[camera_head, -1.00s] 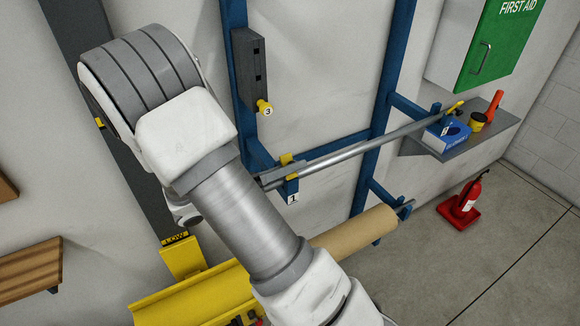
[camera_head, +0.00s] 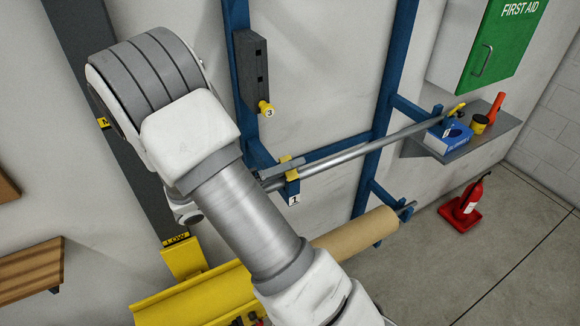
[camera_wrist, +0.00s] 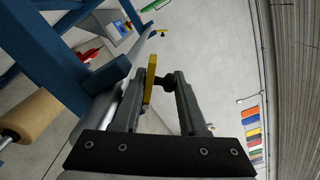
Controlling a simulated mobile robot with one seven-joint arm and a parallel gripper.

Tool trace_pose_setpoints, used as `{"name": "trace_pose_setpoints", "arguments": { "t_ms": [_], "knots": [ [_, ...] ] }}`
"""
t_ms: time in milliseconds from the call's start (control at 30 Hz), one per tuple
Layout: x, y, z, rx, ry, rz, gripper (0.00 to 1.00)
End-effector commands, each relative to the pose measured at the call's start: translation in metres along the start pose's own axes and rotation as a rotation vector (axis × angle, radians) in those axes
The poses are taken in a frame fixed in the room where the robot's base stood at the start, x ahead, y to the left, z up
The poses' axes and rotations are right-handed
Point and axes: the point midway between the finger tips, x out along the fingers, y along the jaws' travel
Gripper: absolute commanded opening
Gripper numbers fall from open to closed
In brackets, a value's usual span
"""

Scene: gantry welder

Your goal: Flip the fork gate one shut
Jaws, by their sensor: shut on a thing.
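Fork gate one is a small yellow piece (camera_head: 290,161) at the blue fork (camera_head: 292,186) marked 1, where a long grey bar (camera_head: 340,158) lies across. In the wrist view the yellow gate (camera_wrist: 151,76) stands as a narrow upright strip between my fingers, against the left one. My gripper (camera_wrist: 162,80) is shut on it, with a gap still visible between the fingers and a dark knob-like part (camera_wrist: 166,78) in that gap. In the head view my arm hides most of the gripper. I cannot tell the gate's exact angle over the bar.
A shelf (camera_head: 480,138) at right holds a blue box (camera_head: 447,138) and small items. Below are a brown roll (camera_head: 355,234) and a yellow trough (camera_head: 195,297). A dark block with a yellow knob marked 3 (camera_head: 265,108) is above.

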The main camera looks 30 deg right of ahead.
Motion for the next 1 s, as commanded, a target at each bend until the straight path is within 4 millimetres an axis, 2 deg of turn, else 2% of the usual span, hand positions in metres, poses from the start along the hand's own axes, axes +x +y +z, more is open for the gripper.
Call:
{"name": "trace_pose_setpoints", "arguments": {
  "t_ms": [1000],
  "knots": [
    [0.0008, 0.0042, 0.0089, -0.331, -0.006, -0.010, 0.00]
  ]
}}
